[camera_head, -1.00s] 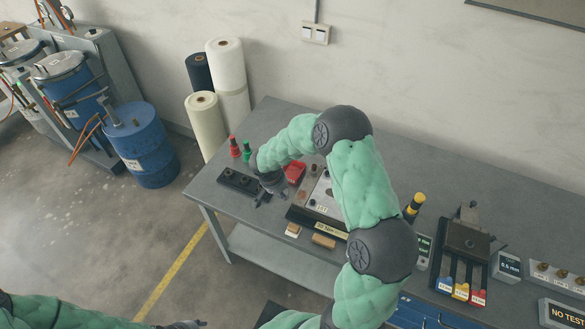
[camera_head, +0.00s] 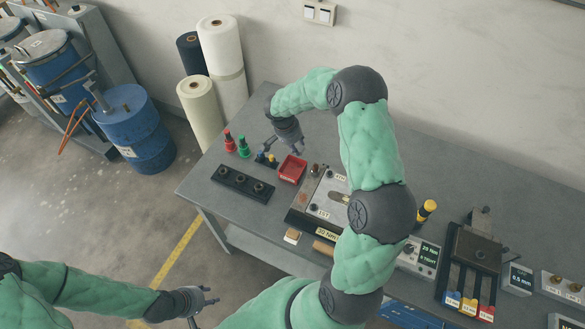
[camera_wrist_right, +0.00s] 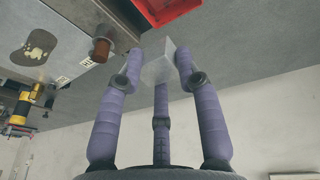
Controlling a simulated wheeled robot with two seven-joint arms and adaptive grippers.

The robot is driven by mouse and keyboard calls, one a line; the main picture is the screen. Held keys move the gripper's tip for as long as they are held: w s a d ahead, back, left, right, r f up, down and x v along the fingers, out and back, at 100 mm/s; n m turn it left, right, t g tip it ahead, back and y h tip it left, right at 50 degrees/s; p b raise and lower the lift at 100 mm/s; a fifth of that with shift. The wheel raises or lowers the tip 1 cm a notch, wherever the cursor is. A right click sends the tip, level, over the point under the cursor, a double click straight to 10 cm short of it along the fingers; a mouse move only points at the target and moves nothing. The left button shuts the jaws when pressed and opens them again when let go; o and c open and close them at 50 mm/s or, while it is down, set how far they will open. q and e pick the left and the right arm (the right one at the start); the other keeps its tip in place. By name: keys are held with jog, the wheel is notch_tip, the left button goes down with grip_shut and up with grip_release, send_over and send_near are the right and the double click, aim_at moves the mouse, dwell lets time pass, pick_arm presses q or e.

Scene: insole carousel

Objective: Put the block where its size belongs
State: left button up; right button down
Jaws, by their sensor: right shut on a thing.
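My right gripper (camera_head: 284,152) is above the far left part of the bench, near a red tray (camera_head: 292,168). In the right wrist view its purple fingers (camera_wrist_right: 158,75) are shut on a small pale grey block (camera_wrist_right: 158,66), held at the fingertips. The block is too small to make out in the head view. Three slots with blue (camera_head: 452,298), yellow (camera_head: 469,305) and red (camera_head: 487,313) labels sit in front of a dark device (camera_head: 475,248) on the right. My left gripper (camera_head: 203,306) is open and empty, low in front of the bench.
A black strip with round sockets (camera_head: 242,184) lies at the bench's left end. Red (camera_head: 229,143) and green (camera_head: 244,149) bottles stand behind it. A grey plate fixture (camera_head: 325,208) is mid-bench, partly hidden by my right arm. A meter (camera_head: 420,258) and a small display (camera_head: 519,279) stand farther right.

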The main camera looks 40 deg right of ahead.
jog(key=shift+w+d+f+b, duration=0.15)
jog(key=shift+f+b, duration=0.2)
jog(key=shift+f, duration=1.9)
jog(key=c, duration=0.8)
grip_release()
jog(key=shift+o, duration=0.2)
jog(key=v, duration=1.2)
